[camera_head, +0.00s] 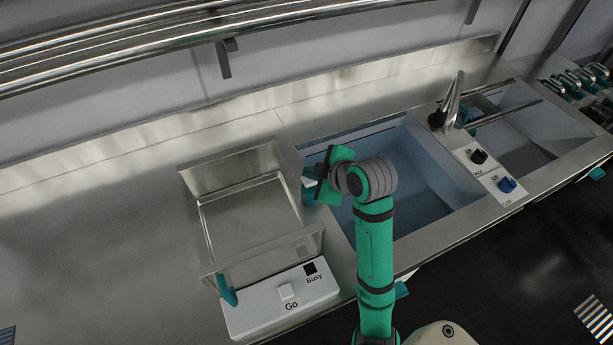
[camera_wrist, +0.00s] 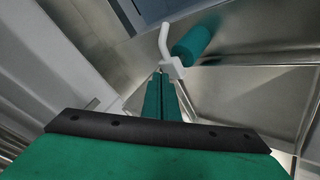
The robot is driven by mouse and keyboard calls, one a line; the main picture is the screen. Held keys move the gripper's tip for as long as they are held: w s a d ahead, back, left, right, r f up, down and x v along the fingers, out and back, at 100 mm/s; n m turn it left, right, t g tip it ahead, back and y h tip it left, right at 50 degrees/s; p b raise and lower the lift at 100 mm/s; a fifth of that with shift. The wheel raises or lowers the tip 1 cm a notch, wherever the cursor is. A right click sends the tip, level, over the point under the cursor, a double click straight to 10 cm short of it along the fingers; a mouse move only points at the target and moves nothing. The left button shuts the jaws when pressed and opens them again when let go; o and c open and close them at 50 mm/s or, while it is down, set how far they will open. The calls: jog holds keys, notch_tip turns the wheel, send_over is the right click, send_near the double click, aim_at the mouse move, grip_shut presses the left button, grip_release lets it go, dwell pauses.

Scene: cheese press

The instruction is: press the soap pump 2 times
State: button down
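The soap pump (camera_wrist: 171,66) shows in the wrist view as a white head with a bent spout, beside a teal cylinder (camera_wrist: 194,42) that looks like its bottle. My gripper (camera_wrist: 161,78) has its two teal fingers side by side with almost no gap, so it looks shut and empty. The fingertips overlap the near edge of the pump head in the picture; I cannot tell whether they touch it.
A metal basin (camera_head: 205,228) with a white Go/Busy box (camera_head: 262,312) stands to the left. The sink (camera_head: 425,165) lies to the right, with a tap (camera_head: 453,98) and hot and cold knobs beyond. The left counter is clear.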

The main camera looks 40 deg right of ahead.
jog(key=shift+a+f, duration=0.1)
jog(key=shift+a, duration=0.1)
jog(key=shift+s+d+f, duration=0.2)
jog(key=shift+s+d, duration=0.15)
jog(key=shift+d, duration=0.05)
jog(key=shift+w+a, duration=0.1)
jog(key=shift+a, duration=0.15)
